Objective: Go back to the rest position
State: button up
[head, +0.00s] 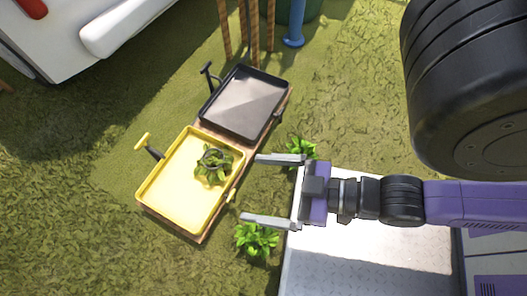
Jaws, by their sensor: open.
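My gripper (275,190) is open and empty in the head view. Its two fingers point left, apart from each other, with the fingertips just right of the yellow tray (168,200). The arm reaches in from the right edge. A green leafy plant (213,165) in a dark pot sits in the yellow tray, near its right side. The gripper does not appear to touch the plant.
A black tray (241,103), empty, stands beside the yellow one on a wooden board (210,132). Two green plants (257,239) (301,148) are near the fingers. A white vehicle (75,40) is at upper left, with wooden stakes (255,35) and a blue object (294,30) at top. Open grass (60,220) lies left.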

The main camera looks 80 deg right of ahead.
jog(key=shift+s+r, duration=0.1)
jog(key=shift+r, duration=0.4)
jog(key=shift+r, duration=0.1)
notch_tip(320, 180, up, 31)
jog(key=p, duration=3.1)
